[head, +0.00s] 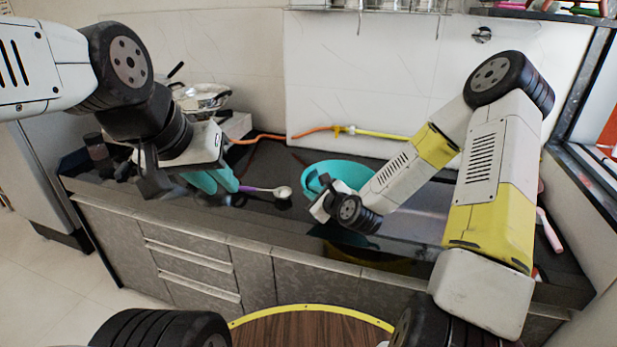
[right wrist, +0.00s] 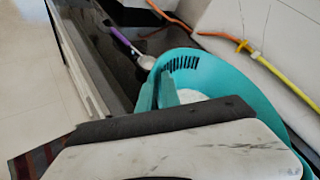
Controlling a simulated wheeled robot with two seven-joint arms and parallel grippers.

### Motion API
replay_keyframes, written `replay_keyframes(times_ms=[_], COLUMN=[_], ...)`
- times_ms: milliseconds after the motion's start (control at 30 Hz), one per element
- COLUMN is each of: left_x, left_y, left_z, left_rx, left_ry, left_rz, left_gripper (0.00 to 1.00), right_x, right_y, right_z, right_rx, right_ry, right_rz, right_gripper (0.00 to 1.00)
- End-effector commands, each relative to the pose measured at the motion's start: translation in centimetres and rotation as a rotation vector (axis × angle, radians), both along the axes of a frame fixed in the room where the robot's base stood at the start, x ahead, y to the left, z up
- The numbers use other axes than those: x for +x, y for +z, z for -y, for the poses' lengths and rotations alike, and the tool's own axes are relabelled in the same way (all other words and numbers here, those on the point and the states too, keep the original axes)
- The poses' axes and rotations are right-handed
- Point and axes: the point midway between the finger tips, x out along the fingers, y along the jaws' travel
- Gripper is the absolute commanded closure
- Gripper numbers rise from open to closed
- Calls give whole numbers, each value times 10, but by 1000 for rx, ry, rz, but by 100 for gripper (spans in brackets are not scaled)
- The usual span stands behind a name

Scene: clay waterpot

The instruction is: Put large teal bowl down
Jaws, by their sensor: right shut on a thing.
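The large teal bowl (head: 345,170) is at the black counter behind my right gripper, partly hidden by my right arm. It also shows in the right wrist view (right wrist: 238,75), with a row of slots in its wall. My right gripper (head: 321,190) is shut on the bowl's near left rim; its teal fingers (right wrist: 160,92) show there in the right wrist view. I cannot tell whether the bowl's base touches the counter. My left gripper (head: 212,180) is to the left, with its teal fingers apart and nothing visible between them.
A purple-handled spoon (head: 265,190) lies between my grippers, left of the bowl. An orange and yellow hose (head: 345,130) runs along the back wall. A metal pan (head: 203,97) stands at the back left. A pink-handled item (head: 549,230) lies at the far right.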

Motion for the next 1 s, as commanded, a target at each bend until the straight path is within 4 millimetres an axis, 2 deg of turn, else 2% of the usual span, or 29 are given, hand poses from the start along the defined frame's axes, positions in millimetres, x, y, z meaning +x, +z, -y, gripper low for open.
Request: replay_keyframes(times_ms=[400, 500, 633, 767, 1000], left_x=[0, 0, 0, 0, 0], left_y=[0, 0, 0, 0, 0], left_z=[0, 0, 0, 0, 0], left_rx=[0, 0, 0, 0, 0], left_ry=[0, 0, 0, 0, 0], left_rz=[0, 0, 0, 0, 0], left_gripper=[74, 74, 74, 74, 74], right_x=[108, 128, 144, 148, 147], right_y=[-9, -11, -13, -16, -46], right_z=[-18, -21, -23, -24, -24], right_rx=[0, 0, 0, 1, -1], right_ry=[1, 1, 0, 1, 0], right_rz=[6, 4, 3, 1, 0], right_gripper=[100, 100, 100, 100, 100])
